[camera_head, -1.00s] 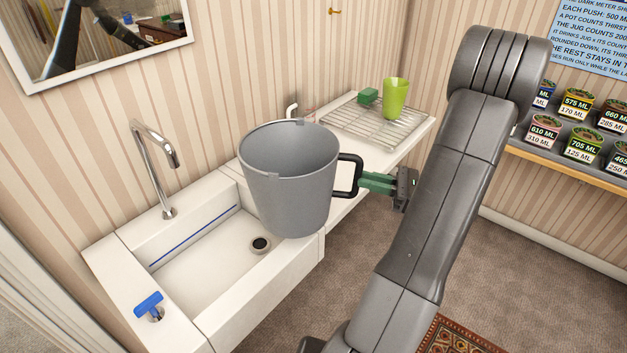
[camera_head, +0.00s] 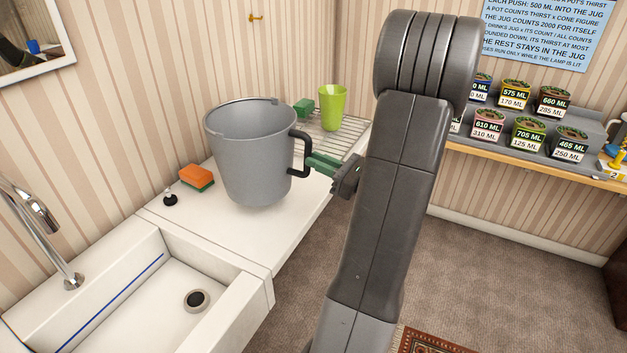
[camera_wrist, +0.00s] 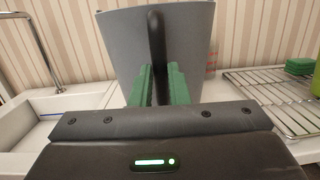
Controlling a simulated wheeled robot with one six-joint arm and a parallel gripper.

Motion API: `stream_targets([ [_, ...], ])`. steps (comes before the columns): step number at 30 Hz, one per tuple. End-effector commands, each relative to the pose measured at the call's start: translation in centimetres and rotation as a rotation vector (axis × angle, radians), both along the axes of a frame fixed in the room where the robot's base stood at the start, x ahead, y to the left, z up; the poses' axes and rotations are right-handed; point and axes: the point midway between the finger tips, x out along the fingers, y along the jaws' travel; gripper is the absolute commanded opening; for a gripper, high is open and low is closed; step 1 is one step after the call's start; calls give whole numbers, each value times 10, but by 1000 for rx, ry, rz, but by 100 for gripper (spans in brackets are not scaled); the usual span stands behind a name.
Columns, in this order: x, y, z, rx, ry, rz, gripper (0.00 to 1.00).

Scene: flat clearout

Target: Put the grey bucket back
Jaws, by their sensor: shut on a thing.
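The grey bucket (camera_head: 248,155) is upright, over the white counter to the right of the sink in the head view. My gripper (camera_head: 312,162) is shut on the bucket's black handle, at the bucket's right side. In the wrist view the green fingers (camera_wrist: 158,85) close on the handle, with the grey bucket (camera_wrist: 110,45) filling the view behind it. I cannot tell whether the bucket's base touches the counter or hangs just above it. The inside of the bucket looks empty as far as it shows.
The white sink (camera_head: 130,320) with its tap (camera_head: 40,225) is at lower left. An orange sponge (camera_head: 197,177) and a small black plug (camera_head: 169,198) lie left of the bucket. Behind it, a wire rack (camera_head: 345,135) holds a green cup (camera_head: 333,108) and green sponge (camera_head: 303,107). A shelf of labelled pots is at right.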

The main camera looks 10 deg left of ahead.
Motion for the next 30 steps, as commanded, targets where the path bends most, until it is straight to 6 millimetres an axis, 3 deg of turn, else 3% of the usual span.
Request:
stream_targets([
  [10, 0, 0, -39, 3, 1, 0, 0],
  [20, 0, 0, -44, 1, -3, 1, 0],
  [21, 0, 0, -45, 0, -1, 1, 23],
  [23, 0, 0, -45, 0, -1, 1, 35],
  [30, 0, 0, -45, 0, -1, 1, 37],
])
